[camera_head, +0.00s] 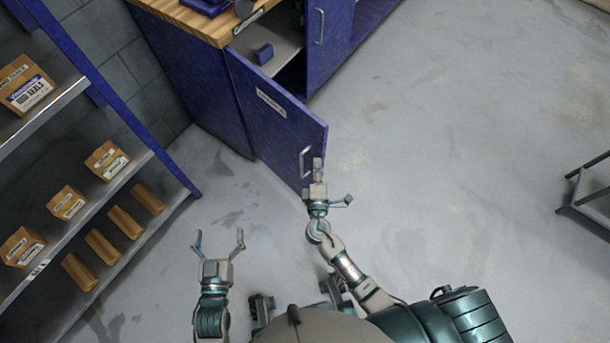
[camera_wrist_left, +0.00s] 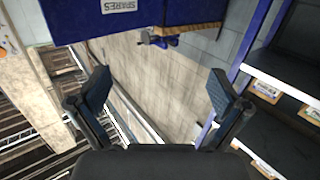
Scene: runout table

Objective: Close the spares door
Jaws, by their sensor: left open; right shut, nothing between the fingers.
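The spares door (camera_head: 272,115) is a blue panel with a white label and a pale bar handle (camera_head: 304,162). It stands swung open from the blue cabinet under a wooden top. In the left wrist view the door (camera_wrist_left: 80,18) shows its SPARES label at the top. My right gripper (camera_head: 318,168) is shut and empty at the door's free edge, close beside the handle. I cannot tell whether it touches the door. My left gripper (camera_head: 219,240) is open and empty, low and left of the door, apart from it. Its two fingers (camera_wrist_left: 160,95) also frame the left wrist view.
Inside the cabinet a small blue box (camera_head: 263,54) sits on a shelf (camera_head: 285,42). A shelving rack (camera_head: 140,172) with several cardboard boxes stands on the left. A dark metal stand (camera_head: 585,190) is at the far right. The floor (camera_head: 450,110) right of the door is clear.

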